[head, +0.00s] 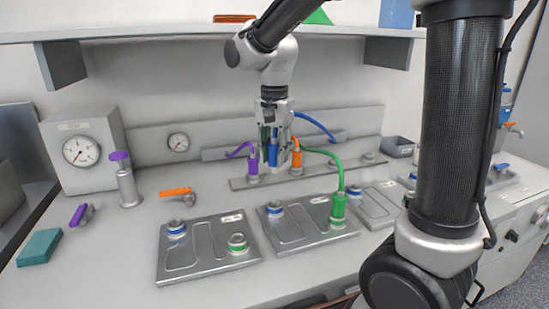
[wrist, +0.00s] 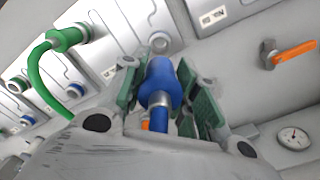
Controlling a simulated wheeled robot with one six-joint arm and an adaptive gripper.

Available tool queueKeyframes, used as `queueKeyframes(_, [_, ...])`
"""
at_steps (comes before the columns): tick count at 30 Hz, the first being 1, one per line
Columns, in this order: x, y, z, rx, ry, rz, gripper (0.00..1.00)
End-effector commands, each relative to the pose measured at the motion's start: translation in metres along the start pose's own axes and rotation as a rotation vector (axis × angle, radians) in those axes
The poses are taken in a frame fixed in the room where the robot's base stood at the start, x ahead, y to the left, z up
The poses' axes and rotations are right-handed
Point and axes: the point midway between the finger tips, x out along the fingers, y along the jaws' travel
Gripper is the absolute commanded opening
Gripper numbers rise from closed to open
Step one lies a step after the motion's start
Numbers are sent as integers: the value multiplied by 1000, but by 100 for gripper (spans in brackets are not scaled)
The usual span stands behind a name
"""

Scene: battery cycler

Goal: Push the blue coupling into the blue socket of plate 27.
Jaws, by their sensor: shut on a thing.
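My gripper (head: 272,140) is shut on the blue coupling (head: 272,153), above the rear rail. In the wrist view the blue coupling (wrist: 160,85) sits between the green finger pads, its blue hose end toward the camera. Blue-ringed sockets show on the left plate (head: 207,265) at its back left corner (head: 177,229) and on the middle plate (head: 298,238) at its back left corner (head: 275,209). Both look empty. I cannot read the plate numbers. Whether the coupling touches the rail is unclear.
Purple (head: 253,162) and orange (head: 297,157) couplings stand on the rail (head: 330,166), close beside my gripper. A green coupling (head: 338,206) sits on the middle plate, its hose arching back. An orange-handled valve (head: 177,193) lies behind the left plate. A shelf (head: 180,31) hangs above.

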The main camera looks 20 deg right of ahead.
Motion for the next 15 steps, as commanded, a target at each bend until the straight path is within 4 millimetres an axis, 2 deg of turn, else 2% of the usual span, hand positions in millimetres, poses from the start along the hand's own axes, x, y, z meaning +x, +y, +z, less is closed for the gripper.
queueKeyframes(15, [-27, 0, 0, 0, 0, 0, 0])
